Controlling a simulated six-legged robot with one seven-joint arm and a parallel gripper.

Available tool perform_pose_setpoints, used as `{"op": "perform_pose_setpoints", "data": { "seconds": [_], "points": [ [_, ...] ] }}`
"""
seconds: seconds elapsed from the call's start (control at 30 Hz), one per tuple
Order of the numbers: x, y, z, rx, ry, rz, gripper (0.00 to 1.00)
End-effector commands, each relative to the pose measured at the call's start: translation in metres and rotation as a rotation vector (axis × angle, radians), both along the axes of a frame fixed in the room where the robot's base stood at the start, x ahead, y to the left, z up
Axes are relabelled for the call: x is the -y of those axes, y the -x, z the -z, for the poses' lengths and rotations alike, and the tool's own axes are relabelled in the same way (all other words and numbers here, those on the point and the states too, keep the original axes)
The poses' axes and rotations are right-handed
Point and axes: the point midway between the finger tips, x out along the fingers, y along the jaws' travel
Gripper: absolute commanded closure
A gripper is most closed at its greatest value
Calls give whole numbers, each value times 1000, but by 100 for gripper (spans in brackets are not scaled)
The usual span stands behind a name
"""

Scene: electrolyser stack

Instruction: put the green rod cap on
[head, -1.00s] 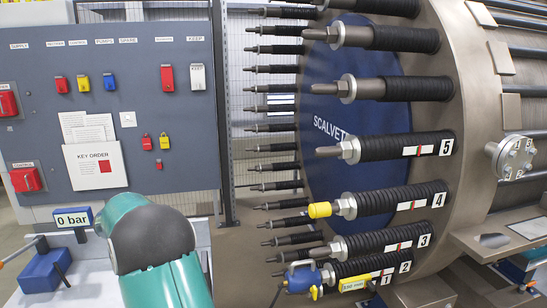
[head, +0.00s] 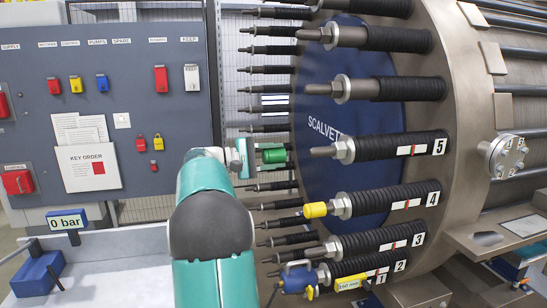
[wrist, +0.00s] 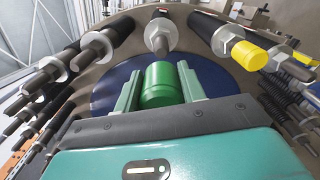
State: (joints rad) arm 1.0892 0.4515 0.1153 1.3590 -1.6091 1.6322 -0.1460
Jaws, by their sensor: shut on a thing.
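My gripper (head: 261,156) is shut on the green rod cap (head: 274,155), left of the big round end plate. In the wrist view, the cap (wrist: 160,84) sits between my two green fingers (wrist: 158,88). Rod 5 (head: 324,151) has a bare tip beyond a nut and black sleeve, to the right of the cap in the head view. In the wrist view a bare rod end (wrist: 160,42) lies just above the cap in the picture, and the cap looks apart from it. Rod 4 carries a yellow cap (head: 315,210).
A blue device (head: 298,279) is at the lowest rods, near a yellow tag (head: 351,282). Several bare rods stick out around the plate. A grey panel (head: 130,120) with keys stands left. A "0 bar" sign (head: 67,220) and blue block (head: 38,275) are lower left.

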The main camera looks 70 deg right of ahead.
Motion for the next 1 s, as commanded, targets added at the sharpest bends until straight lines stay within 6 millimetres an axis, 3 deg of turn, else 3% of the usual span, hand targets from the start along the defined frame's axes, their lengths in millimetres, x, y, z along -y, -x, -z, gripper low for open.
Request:
{"op": "perform_pose_setpoints", "data": {
  "seconds": [0.33, 1.0],
  "points": [
    [-4, 0, 0, 26, 45, 0, 87],
    [22, 42, 1, 28, 47, 2, 87]
  ]
}}
